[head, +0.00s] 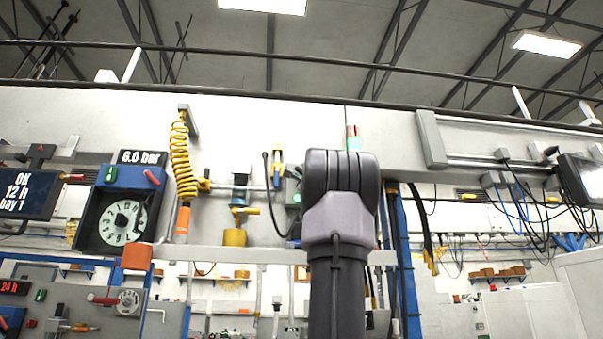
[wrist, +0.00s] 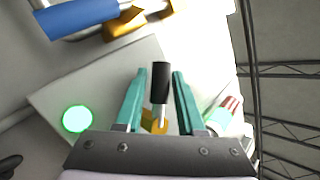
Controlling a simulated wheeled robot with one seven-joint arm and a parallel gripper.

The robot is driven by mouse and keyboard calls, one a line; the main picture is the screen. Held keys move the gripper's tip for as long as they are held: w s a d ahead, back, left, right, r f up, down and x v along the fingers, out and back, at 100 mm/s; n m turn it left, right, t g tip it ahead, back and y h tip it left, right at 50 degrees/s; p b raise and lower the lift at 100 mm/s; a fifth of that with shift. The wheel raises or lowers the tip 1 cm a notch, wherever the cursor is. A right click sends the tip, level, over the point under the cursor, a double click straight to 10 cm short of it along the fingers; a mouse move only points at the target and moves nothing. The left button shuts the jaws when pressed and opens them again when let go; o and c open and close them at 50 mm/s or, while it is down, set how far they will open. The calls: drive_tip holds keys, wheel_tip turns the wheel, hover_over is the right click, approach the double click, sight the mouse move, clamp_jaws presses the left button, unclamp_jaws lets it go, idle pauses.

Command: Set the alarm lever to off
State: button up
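A lever with a black grip (wrist: 160,83) and a yellow base shows in the wrist view, on a pale box (wrist: 100,85) with a lit green round lamp (wrist: 76,118). I take it for the alarm lever; no label is readable. My gripper (wrist: 160,72) has teal fingers, open, one on each side of the black grip. Narrow gaps show on both sides, though depth contact is hard to tell. In the head view my arm hides the gripper and lever; the green lamp (head: 296,198) shows just left of my arm.
A red, white and green beacon (wrist: 226,114) stands close to the right finger; it also shows above my arm in the head view (head: 353,138). A blue cylinder (wrist: 80,16) with a yellow handle (wrist: 124,22) is nearby. A yellow coiled hose (head: 181,155) and gauge (head: 122,222) are left.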

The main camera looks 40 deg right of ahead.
clamp_jaws()
drive_tip(key=shift+f, duration=0.1)
idle(1.2)
